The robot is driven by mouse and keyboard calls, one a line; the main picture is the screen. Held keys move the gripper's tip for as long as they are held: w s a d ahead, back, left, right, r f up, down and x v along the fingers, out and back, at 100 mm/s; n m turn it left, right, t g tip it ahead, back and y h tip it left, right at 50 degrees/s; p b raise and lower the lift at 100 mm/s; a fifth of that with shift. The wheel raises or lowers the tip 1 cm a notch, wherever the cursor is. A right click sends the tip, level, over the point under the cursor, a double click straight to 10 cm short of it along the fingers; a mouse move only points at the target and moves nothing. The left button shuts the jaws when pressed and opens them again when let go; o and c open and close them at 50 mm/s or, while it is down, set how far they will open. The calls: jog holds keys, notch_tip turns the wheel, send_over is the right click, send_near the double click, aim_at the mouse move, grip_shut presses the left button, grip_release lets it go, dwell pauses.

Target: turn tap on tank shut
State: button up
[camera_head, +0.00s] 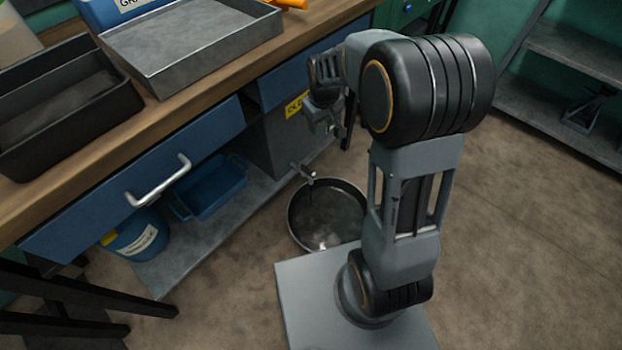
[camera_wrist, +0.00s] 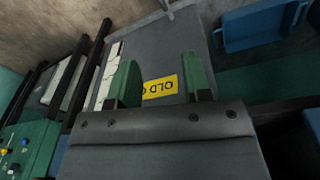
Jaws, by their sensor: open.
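The grey tank (camera_head: 262,138) stands on the low shelf under the workbench, with a yellow label (camera_head: 296,104) partly hidden by my arm. The tap (camera_head: 303,170) sticks out low on its front, above a round pan. A thin dark streak hangs below the tap toward the pan. In the wrist view the tank's grey face (camera_wrist: 200,30) and yellow label (camera_wrist: 160,87) show between and beyond my fingers. A small piece of the tap (camera_wrist: 166,8) shows at the top edge. My gripper (camera_head: 325,122) is open and empty, above and apart from the tap; the wrist view shows its green fingers (camera_wrist: 161,82).
The round pan (camera_head: 291,218) sits on the floor near my base. A blue bin (camera_head: 215,190) and blue bucket (camera_head: 140,238) are left of the tank. The workbench edge (camera_head: 200,105) overhangs. Open floor lies right; a grey shelf (camera_head: 560,130) stands there.

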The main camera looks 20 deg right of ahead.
aim_at(312, 172)
jog(key=w+f+n+b, duration=0.1)
jog(key=w+f+b, duration=0.2)
jog(key=f, duration=1)
jog(key=w+f+n+g+b, duration=0.1)
jog(key=w+f+b, duration=0.2)
jog(key=f, duration=0.9)
jog(key=w+f+n+b, duration=0.1)
jog(key=w+f+b, duration=0.2)
jog(key=f, duration=1)
jog(key=shift+w+d+f+b, duration=0.15)
jog(key=shift+f+b, duration=0.2)
jog(key=shift+b, duration=0.2)
grip_shut()
